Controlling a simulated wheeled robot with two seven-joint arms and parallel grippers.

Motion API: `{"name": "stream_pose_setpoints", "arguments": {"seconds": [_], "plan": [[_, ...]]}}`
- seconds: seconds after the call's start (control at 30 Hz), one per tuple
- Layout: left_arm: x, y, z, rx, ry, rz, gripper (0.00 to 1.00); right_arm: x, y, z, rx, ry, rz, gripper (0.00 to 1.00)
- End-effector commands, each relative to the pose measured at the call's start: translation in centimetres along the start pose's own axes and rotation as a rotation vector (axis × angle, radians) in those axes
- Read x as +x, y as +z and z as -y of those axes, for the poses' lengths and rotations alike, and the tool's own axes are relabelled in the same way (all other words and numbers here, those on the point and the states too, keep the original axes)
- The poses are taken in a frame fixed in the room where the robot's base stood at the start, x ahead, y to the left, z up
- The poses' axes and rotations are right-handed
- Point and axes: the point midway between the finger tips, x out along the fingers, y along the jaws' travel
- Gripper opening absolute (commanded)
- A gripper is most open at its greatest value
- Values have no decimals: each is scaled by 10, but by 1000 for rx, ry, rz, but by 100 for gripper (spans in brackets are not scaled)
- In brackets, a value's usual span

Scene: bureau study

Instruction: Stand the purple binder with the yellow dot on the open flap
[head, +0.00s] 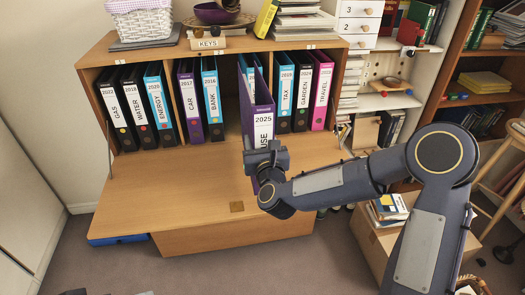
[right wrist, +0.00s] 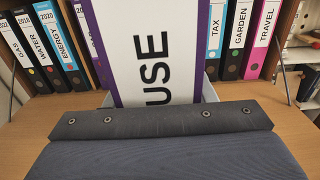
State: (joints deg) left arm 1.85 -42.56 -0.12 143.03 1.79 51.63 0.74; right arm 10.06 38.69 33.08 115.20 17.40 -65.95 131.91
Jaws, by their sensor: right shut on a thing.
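The purple binder (head: 263,120) has a white spine label reading 2025 and ending in "USE". It stands roughly upright, out in front of the row of binders, above the open wooden flap (head: 160,195). My right gripper (head: 265,160) is shut on the lower part of its spine. In the right wrist view the purple binder (right wrist: 150,50) fills the middle, with a fingertip on each side. Its lower spine and any dot there are hidden by my gripper. I cannot tell whether its bottom touches the flap.
Upright binders stand in the cabinet on both sides, including the purple CAR binder (head: 188,100), the blue BANK binder (head: 212,100) and the blue TAX binder (head: 284,95). The flap's left part is clear. A cardboard box (head: 370,240) with books stands on the floor at right.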

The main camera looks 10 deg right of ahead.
Motion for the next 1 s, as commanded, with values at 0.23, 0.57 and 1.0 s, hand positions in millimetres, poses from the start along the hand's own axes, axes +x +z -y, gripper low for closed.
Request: {"name": "stream_pose_setpoints", "arguments": {"seconds": [0.23,0.57,1.0], "plan": [[-2,-1,-1,0,0,0,100,10,-10,7,0,-2,9,0],[-2,-1,-1,0,0,0,100,12,-44,9,1,-1,10,0],[2,1,1,0,0,0,100,11,-50,9,1,-1,1,54]]}}
